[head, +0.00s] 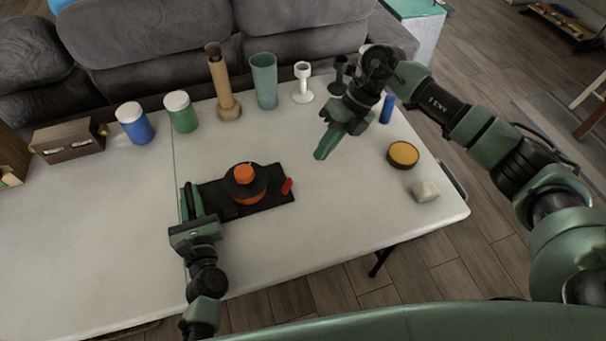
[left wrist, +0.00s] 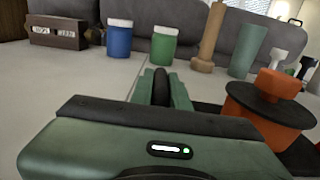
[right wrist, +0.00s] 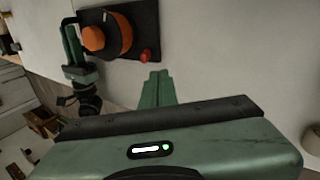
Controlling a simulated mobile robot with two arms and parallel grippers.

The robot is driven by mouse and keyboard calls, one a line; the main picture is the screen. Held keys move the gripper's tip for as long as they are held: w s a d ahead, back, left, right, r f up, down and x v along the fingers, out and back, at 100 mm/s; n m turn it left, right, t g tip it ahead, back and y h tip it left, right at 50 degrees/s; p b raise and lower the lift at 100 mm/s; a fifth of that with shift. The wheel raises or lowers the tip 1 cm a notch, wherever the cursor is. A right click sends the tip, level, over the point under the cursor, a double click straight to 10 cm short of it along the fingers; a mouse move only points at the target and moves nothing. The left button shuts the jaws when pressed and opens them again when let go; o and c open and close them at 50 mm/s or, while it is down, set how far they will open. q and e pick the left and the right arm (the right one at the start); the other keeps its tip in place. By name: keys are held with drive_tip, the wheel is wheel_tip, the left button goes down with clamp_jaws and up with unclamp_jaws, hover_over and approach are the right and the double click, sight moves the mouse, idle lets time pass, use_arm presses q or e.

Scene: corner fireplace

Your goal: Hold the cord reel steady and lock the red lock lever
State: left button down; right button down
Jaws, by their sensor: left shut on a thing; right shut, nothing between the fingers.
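The cord reel (head: 250,187) is an orange drum with an orange knob and a black band, on a black base plate (head: 267,200) on the white table. The red lock lever (head: 287,186) sticks up at the plate's right end; it also shows in the right wrist view (right wrist: 146,56). My left gripper (head: 191,203) is shut on a black rounded part (left wrist: 161,86) at the plate's left end, mostly hidden by the fingers. My right gripper (head: 319,156) is shut and empty above the table, right of and beyond the lever, apart from it.
A blue jar (head: 135,125), green jar (head: 181,113), wooden mill (head: 224,90), green cup (head: 264,82) and white goblet (head: 302,84) line the back edge. A brown box (head: 68,140) stands back left. A yellow-topped tin (head: 403,155) and pale stone (head: 426,191) lie right. The front is clear.

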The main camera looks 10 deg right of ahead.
sight(287, 186)
drive_tip(key=d+n, duration=0.1)
drive_tip(key=n, duration=0.4)
drive_tip(key=d+f+n+y, duration=0.1)
drive_tip(key=d+n, duration=0.1)
drive_tip(key=n, duration=0.4)
drive_tip(key=d+n, duration=0.1)
drive_tip(key=n, duration=0.4)
drive_tip(key=shift+w+d+f+n+y, duration=0.2)
drive_tip(key=shift+w+n+y, duration=0.05)
drive_tip(key=shift+n+y, duration=0.05)
drive_tip(key=x, duration=1)
drive_tip(key=shift+s+a+r, duration=0.1)
drive_tip(key=shift+a+r, duration=0.15)
drive_tip(key=shift+a, duration=0.35)
drive_tip(key=shift+s+a+r, duration=0.1)
drive_tip(key=shift+a+r, duration=0.1)
drive_tip(key=shift+a, duration=0.35)
drive_tip(key=shift+a+r, duration=0.3)
drive_tip(key=shift+a, duration=0.35)
